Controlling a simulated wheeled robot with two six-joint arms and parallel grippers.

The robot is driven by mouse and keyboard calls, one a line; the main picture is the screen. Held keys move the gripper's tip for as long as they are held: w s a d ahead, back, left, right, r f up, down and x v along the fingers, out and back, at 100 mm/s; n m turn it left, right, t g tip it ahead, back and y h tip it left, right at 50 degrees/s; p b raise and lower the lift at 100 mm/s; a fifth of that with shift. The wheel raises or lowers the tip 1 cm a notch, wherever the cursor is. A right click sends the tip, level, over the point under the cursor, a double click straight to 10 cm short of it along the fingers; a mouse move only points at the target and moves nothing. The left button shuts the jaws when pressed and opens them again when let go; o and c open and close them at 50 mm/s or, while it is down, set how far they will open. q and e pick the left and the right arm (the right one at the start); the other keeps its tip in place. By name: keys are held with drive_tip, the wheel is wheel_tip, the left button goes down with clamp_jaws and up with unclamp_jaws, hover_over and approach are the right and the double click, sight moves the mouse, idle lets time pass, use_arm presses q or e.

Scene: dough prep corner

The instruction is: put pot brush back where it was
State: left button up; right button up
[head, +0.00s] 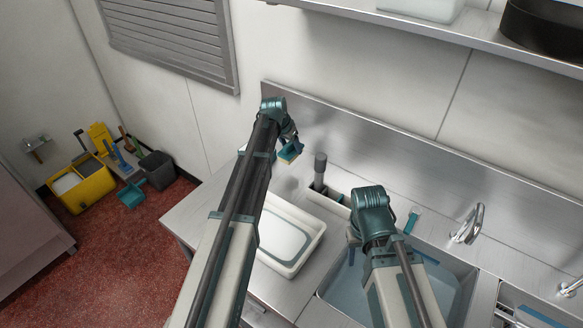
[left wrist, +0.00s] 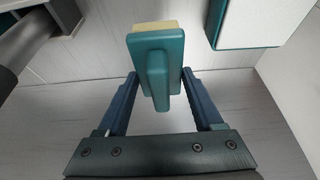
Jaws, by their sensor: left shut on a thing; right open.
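The pot brush (head: 290,152) has a teal back and handle and a pale yellow face. My left gripper (head: 289,141) is shut on it and holds it above the back of the steel counter, left of the caddy. In the left wrist view the brush (left wrist: 155,42) sits with its handle between the two fingers of my left gripper (left wrist: 158,88). My right gripper (head: 355,234) is over the left back edge of the sink. It is open, with its fingers mostly hidden by its own wrist.
A narrow caddy (head: 338,207) holds a dark grey cylinder (head: 320,166). A white tray (head: 316,236) lies on the counter (head: 186,217). The sink (head: 440,262) and tap (head: 468,224) are to the right; a small teal item (head: 412,221) is at the sink's back edge. A shelf (head: 430,28) overhangs.

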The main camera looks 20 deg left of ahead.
use_arm(q)
drive_tip(key=shift+f+b, duration=3.45)
drive_tip(key=shift+f, duration=0.55)
drive_tip(key=shift+f, duration=0.2)
drive_tip(key=o, duration=1.5)
drive_tip(key=shift+r, duration=0.1)
drive_tip(key=shift+o, duration=0.2)
drive_tip(key=shift+r, duration=0.1)
